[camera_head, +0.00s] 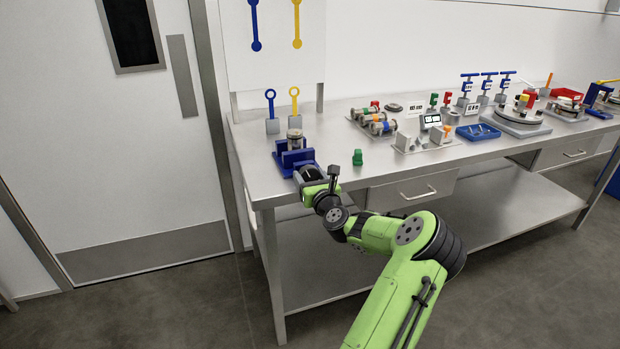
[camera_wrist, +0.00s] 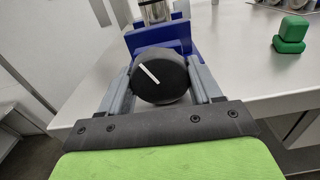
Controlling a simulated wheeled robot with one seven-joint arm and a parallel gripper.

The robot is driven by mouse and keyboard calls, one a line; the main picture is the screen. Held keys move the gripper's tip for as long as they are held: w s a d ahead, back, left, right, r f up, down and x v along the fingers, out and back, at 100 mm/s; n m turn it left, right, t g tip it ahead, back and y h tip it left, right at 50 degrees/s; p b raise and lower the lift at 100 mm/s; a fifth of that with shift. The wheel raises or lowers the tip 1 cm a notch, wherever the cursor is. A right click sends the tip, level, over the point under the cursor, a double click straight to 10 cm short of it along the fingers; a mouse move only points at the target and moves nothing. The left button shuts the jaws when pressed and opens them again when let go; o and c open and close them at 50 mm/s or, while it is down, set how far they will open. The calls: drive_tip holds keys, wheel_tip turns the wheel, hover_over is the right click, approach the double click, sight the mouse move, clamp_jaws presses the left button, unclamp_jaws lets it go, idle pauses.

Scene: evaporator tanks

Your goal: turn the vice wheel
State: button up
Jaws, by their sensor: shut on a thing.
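The vice wheel (camera_wrist: 160,80) is a round black knob with a white line across its face, on the front of the blue vice (camera_wrist: 185,38). The line slants from upper left to lower right in the wrist view. My gripper (camera_wrist: 162,82) is shut on the wheel, with one grey finger on its left side and one on its right. In the head view the blue vice (camera_head: 293,156) sits at the left front corner of the bench, with a metal cylinder (camera_head: 295,139) held upright in it. My gripper (camera_head: 311,176) reaches it from the front, and the wheel is largely hidden there.
A green block piece (camera_head: 357,157) stands on the bench (camera_head: 330,150) right of the vice; it also shows in the wrist view (camera_wrist: 291,34). Blue and yellow wrenches (camera_head: 294,103) stand in holders behind. Rollers, a blue tray (camera_head: 478,132) and other parts fill the bench further right.

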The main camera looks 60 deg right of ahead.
drive_tip(key=shift+n+p, duration=0.4)
drive_tip(key=shift+n, duration=1.2)
drive_tip(key=shift+c, duration=0.3)
drive_tip(key=o, duration=1.1)
drive_tip(key=shift+c, duration=0.2)
drive_tip(key=v, duration=1.5)
drive_tip(key=shift+s+a+p, duration=0.3)
